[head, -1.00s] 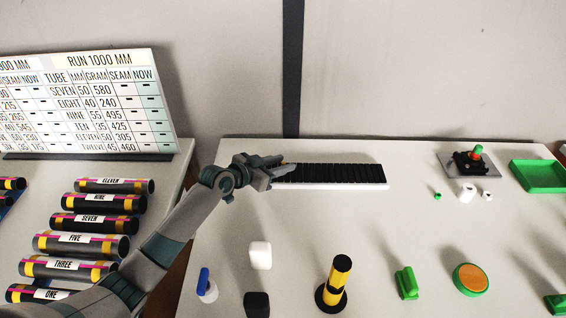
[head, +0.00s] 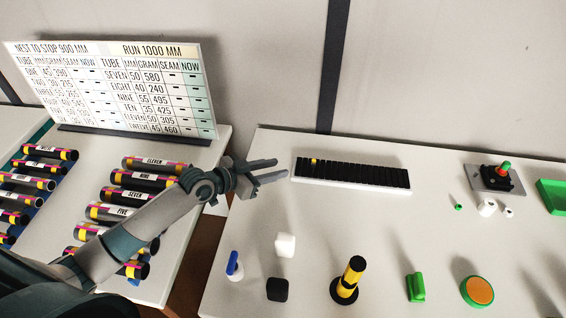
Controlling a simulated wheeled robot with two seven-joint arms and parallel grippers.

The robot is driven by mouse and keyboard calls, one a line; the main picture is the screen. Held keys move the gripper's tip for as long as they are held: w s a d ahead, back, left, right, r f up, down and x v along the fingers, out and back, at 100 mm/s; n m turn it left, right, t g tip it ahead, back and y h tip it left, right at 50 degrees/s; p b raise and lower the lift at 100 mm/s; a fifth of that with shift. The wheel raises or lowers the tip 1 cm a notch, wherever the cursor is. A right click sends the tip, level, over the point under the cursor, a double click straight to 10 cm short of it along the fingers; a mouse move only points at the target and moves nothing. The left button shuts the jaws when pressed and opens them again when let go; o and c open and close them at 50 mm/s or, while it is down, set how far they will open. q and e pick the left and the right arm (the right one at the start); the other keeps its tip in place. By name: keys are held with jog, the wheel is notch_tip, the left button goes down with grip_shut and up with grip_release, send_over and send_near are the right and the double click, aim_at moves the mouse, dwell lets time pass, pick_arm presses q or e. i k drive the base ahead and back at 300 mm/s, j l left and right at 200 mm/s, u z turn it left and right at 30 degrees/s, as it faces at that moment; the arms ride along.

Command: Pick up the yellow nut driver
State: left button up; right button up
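An upright yellow-and-black tool (head: 353,270) on a round black foot stands at the front middle of the right table; it looks like the yellow nut driver. A small yellow piece (head: 313,162) also shows near the left end of the long black slotted rack (head: 360,176); I cannot tell what it is. My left gripper (head: 279,169) is open and empty, its two fingers spread, just left of the rack and well behind the upright tool. My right gripper is not in view.
Near the upright tool are a blue-and-white object (head: 235,266), a white block (head: 285,244), a black block (head: 277,289), a green piece (head: 415,287) and an orange disc (head: 479,291). Striped tubes (head: 135,196) lie on the left table before a chart board (head: 120,88). The table's middle is clear.

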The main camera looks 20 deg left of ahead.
aim_at(356, 266)
jog(key=k, duration=1.5)
